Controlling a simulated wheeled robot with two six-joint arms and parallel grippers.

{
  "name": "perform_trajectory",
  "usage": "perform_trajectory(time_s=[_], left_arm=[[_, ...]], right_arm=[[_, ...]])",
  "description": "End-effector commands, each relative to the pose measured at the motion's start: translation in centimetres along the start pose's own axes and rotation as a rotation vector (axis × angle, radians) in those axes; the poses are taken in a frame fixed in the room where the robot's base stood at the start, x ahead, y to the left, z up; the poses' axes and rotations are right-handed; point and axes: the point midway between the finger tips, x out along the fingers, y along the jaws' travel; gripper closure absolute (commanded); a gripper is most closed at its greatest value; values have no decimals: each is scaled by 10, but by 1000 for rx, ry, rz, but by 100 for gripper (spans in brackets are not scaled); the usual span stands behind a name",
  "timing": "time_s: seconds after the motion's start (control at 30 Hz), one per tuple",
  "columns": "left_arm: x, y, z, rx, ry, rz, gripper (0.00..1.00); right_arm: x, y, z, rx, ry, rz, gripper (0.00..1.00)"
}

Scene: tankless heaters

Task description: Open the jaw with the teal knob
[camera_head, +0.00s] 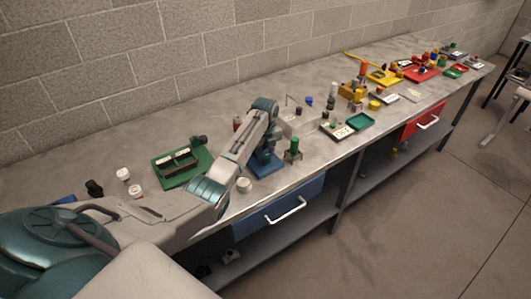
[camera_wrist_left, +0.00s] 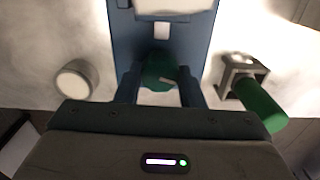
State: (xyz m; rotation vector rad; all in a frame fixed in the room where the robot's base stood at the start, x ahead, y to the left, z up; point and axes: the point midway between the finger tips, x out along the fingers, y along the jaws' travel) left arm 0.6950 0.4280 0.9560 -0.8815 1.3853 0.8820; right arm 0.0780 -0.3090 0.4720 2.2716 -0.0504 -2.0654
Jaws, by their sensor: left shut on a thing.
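A blue vise-like fixture stands near the front edge of the bench, and its blue base (camera_head: 268,170) shows below my left gripper (camera_head: 266,150). In the left wrist view the blue body (camera_wrist_left: 125,40) runs up from the gripper, with a pale block at the top. The teal knob (camera_wrist_left: 158,70) sits at its near end. My left gripper's two fingers (camera_wrist_left: 160,88) lie on either side of the knob and are shut on it. My arm hides most of the fixture in the head view, so the jaw opening cannot be made out. My right gripper is not in view.
A grey bracket with a green cylinder (camera_head: 293,150) stands close right of the fixture. A small white round cap (camera_head: 244,185) is close on the left. A green tray-like fixture (camera_head: 182,166) lies further left. Several coloured trays and parts fill the bench's far right.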

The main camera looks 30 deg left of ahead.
Motion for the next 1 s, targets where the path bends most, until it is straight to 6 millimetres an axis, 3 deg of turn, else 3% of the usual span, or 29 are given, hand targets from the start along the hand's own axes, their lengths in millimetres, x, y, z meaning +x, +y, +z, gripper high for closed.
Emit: perform_trajectory(time_s=[0.37,1.0], left_arm=[[-4,0,0,-176,0,0,88],[-2,0,1,-776,-2,-2,88]], right_arm=[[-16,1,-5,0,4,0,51],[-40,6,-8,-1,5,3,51]])
